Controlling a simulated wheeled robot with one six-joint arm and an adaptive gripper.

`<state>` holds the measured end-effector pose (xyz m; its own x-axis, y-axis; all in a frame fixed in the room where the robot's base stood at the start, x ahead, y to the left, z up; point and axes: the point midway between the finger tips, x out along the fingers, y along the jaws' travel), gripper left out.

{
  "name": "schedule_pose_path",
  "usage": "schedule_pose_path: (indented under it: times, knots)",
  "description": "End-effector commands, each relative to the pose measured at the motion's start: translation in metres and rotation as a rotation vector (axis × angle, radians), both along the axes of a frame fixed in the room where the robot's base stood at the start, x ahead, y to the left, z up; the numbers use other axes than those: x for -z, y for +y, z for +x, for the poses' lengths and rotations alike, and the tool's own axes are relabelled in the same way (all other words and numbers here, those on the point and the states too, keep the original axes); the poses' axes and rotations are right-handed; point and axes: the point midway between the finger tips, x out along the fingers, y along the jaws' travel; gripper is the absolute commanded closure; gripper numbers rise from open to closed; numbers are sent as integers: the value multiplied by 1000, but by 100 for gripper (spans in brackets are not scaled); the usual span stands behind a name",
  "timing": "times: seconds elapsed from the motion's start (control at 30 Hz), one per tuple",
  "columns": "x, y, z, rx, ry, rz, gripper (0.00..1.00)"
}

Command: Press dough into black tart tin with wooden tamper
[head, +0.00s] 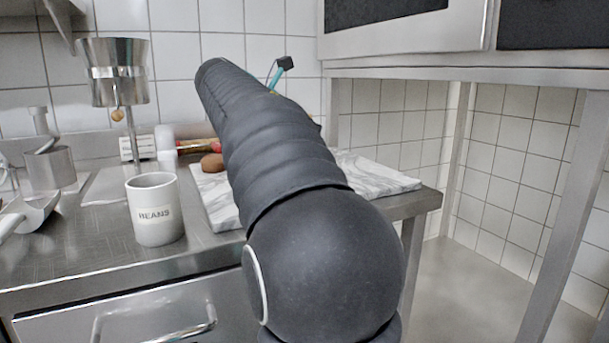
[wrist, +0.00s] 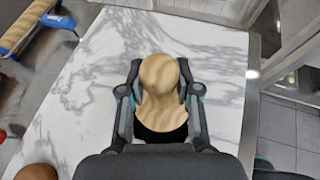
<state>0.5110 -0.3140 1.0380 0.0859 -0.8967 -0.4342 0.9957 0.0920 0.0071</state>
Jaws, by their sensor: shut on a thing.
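In the wrist view my gripper (wrist: 160,84) is shut on the wooden tamper (wrist: 159,72), whose round tan top shows between the fingers. Below it, a wider tan shape (wrist: 162,112) shows; I cannot tell whether this is the tamper's base or the dough. A black edge, seemingly of the tart tin (wrist: 158,135), shows under the tan shape, with its near part hidden by my gripper's body. Whether the tamper touches the dough is not clear. In the head view my arm hides the tamper, tin and gripper.
A marble board (wrist: 85,100) lies under the gripper, with bare room left and right. A brown round thing (wrist: 37,172) sits at its near left. A BEANS mug (head: 154,210) stands left of the board.

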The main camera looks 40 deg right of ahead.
Motion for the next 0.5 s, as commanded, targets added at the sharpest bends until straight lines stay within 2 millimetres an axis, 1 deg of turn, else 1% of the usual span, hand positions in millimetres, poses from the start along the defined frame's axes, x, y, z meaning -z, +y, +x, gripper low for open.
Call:
schedule_pose_path:
  times: [0.5]
  knots:
    - [5,0,0,0,1,1,100]
